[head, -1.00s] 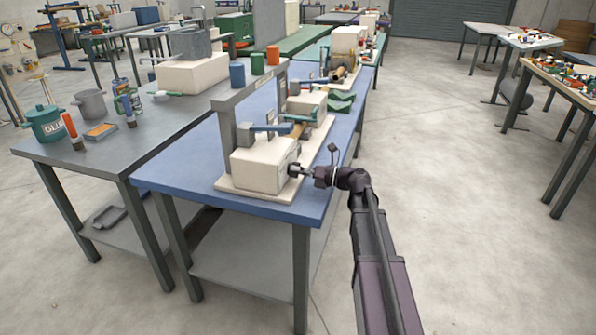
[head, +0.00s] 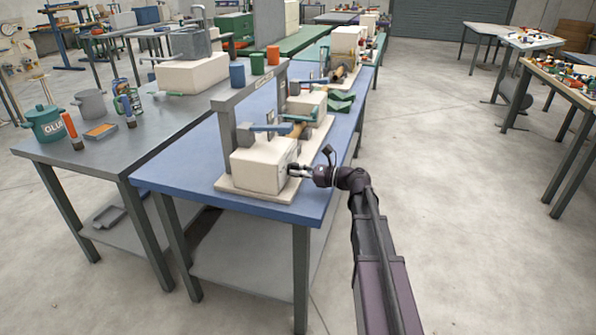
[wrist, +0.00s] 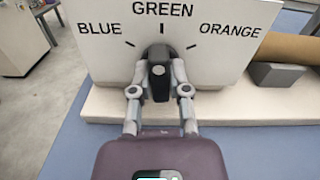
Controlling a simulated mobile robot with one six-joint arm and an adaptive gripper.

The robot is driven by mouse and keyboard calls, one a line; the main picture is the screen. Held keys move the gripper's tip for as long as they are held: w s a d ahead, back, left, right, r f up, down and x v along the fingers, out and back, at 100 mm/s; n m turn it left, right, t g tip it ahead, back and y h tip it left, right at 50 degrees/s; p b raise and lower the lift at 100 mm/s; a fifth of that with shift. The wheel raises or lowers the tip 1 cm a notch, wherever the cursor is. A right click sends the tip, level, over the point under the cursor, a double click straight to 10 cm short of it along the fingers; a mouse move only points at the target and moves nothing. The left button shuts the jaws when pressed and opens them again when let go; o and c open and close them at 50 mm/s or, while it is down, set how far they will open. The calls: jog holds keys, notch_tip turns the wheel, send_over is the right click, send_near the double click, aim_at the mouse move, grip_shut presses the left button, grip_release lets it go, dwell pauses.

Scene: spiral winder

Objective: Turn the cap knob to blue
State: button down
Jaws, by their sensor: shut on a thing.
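The cap knob (wrist: 158,72) is black and sits on the front face of a cream block (wrist: 95,62). Ticks around the knob are labelled BLUE at left, GREEN at top and ORANGE at right. The knob stands close to upright below the GREEN tick; its exact pointing is hard to tell. My gripper (wrist: 160,72) is shut on the knob, with one finger on each side. In the head view my gripper (head: 296,170) reaches the right face of the cream block (head: 258,167), and the knob is too small to make out.
The block stands on a blue-topped table (head: 190,187) near its front right edge. A grey table (head: 75,165) with a glue pot (head: 47,123) is at left.

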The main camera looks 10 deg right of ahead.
jog(key=n, duration=0.5)
jog(key=shift+w+n, duration=0.1)
jog(key=shift+n, duration=0.3)
jog(key=n, duration=0.5)
jog(key=c, duration=0.6)
grip_release()
jog(key=shift+a, duration=0.1)
jog(key=v, duration=1.2)
dwell(0.4)
